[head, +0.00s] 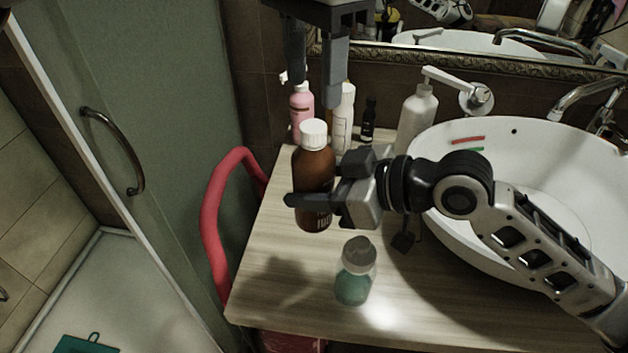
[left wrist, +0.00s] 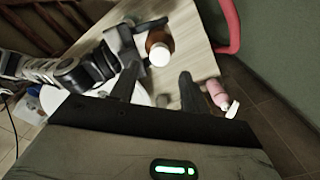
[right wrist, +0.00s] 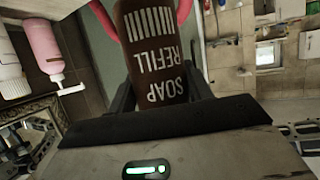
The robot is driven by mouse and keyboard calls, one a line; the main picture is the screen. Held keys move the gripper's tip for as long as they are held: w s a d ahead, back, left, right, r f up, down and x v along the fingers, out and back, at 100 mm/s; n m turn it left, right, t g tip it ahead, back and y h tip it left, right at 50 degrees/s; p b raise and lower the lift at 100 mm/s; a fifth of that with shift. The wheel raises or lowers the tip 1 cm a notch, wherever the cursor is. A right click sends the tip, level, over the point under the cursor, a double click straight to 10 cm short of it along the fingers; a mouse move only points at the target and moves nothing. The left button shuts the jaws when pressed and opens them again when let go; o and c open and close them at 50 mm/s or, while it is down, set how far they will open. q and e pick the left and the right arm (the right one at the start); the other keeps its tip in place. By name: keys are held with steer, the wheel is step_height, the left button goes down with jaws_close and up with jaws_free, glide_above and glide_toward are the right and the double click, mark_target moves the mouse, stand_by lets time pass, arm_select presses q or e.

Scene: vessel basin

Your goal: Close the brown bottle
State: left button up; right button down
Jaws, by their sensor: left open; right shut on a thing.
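The brown bottle (head: 315,172) stands upright with a white cap (head: 313,132) on its top, above the wooden counter's left part. I cannot tell whether the cap is screwed tight. My right gripper (head: 310,204) is shut on the bottle's lower body. In the right wrist view the bottle (right wrist: 152,50) shows its "SOAP REFILL" label between the fingers. My left gripper (head: 312,92) is open and empty above and behind the cap, pointing down. The left wrist view shows the cap (left wrist: 160,54) just beyond the left fingers.
A small clear bottle with green liquid (head: 355,272) stands in front. A pink bottle (head: 301,108), a white tube (head: 343,120), a small dark bottle (head: 369,122) and a white pump bottle (head: 416,120) stand behind. The basin (head: 560,150) fills the right side.

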mark_target(313, 125)
arm_select(q)
step_height(313, 125, down, 6)
stand_by(0.4)
jaws_close()
steer(key=shift+o, duration=0.7)
jaws_free()
steer(key=shift+r, duration=0.1)
step_height(313, 125, up, 12)
